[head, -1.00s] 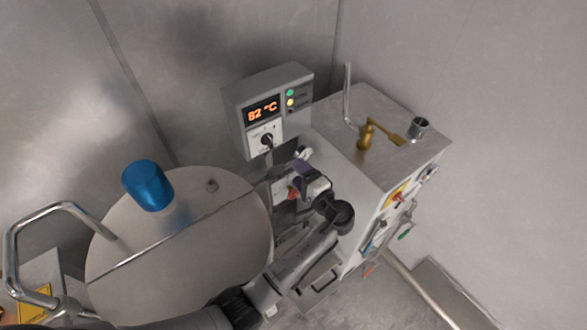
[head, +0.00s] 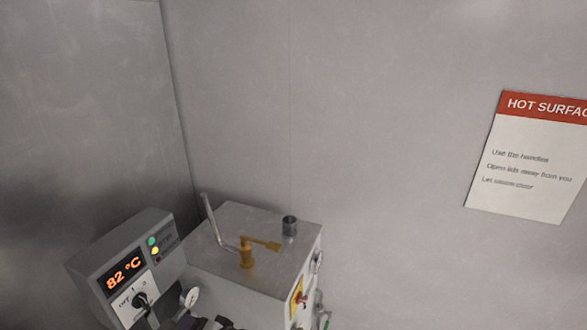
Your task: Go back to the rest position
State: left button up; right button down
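Only the top of a dark part with a purple patch (head: 208,323) shows at the bottom edge of the head view, just below a small round gauge (head: 191,297). It looks like the wrist end of my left arm. Its fingertips are below the frame, so I cannot see whether they are open or hold anything. My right gripper is not in view. The control box (head: 125,268) at lower left reads 82 °C, with a green and a yellow lamp and a black knob.
A hot-surface sign (head: 528,158) hangs on the right wall. The space before the right wall looks clear.

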pick_arm(q)
jog(key=s+d+r+n+t+h+p, duration=0.1)
jog(key=s+d+r+t+h+p, duration=0.1)
jog(key=s+d+r+h, duration=0.25)
jog(key=s+d+r+t+h+p, duration=0.1)
jog(key=s+r+h, duration=0.2)
jog(key=s+h, duration=0.3)
jog(key=s+a+f+g+h+p, duration=0.1)
jog(key=s+f+g+p, duration=0.1)
jog(key=s, duration=1.1)
jog(key=s+a+f+m+g+h+p, duration=0.1)
jog(key=s+f, duration=0.5)
jog(key=s, duration=0.6)
jog(key=a+g+p, duration=0.1)
jog(key=g+p, duration=0.1)
jog(key=p, duration=0.1)
jog(key=shift+s+g+p, duration=0.3)
jog(key=shift+s+p, duration=0.05)
jog(key=shift+s, duration=0.05)
